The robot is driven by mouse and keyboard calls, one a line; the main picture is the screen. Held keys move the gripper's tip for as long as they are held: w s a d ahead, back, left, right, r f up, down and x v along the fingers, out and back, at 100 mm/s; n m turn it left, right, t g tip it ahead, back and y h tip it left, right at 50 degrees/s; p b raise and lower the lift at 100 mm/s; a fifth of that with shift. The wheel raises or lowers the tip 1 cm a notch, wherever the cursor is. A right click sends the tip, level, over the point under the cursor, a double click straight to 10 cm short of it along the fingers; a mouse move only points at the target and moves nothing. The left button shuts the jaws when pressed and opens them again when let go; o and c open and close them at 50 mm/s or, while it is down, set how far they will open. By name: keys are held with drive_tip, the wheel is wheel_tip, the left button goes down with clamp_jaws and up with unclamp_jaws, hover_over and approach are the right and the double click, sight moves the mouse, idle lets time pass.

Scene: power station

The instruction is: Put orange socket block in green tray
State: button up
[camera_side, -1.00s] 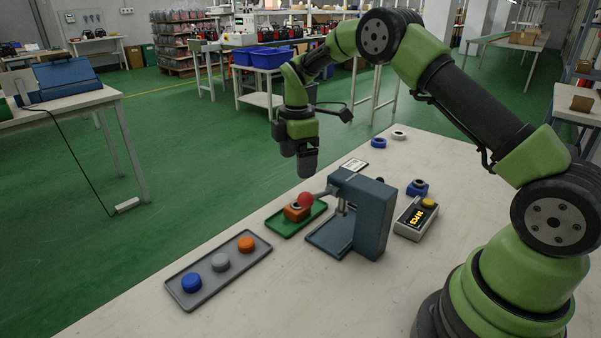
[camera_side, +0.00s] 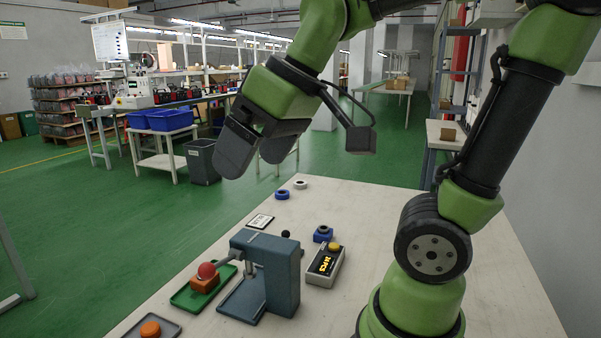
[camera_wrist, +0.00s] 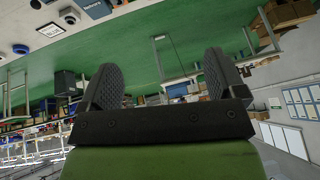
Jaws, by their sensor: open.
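The orange socket block (camera_side: 206,284) sits in the green tray (camera_side: 180,300). The red ball of the press lever hides part of its top. My gripper (camera_side: 254,166) is open and empty, raised well above the table and away from the tray. Its two fingers stand apart in the wrist view (camera_wrist: 160,75), with nothing between them. The orange block and green tray cannot be made out in the wrist view.
A blue-grey lever press (camera_side: 280,275) stands right beside the tray. A box with a yellow button (camera_side: 325,267), a blue socket block (camera_side: 323,234), a label card (camera_side: 260,221), a blue ring (camera_side: 282,194) and a white ring (camera_side: 300,184) lie farther back.

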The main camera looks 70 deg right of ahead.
drive_tip(key=s+a+f+m+t, duration=0.1)
drive_tip(key=s+m, duration=0.2)
drive_tip(key=s, duration=0.3)
drive_tip(key=shift+f+y, duration=0.3)
drive_tip(key=shift+s, duration=0.1)
idle(1.4)
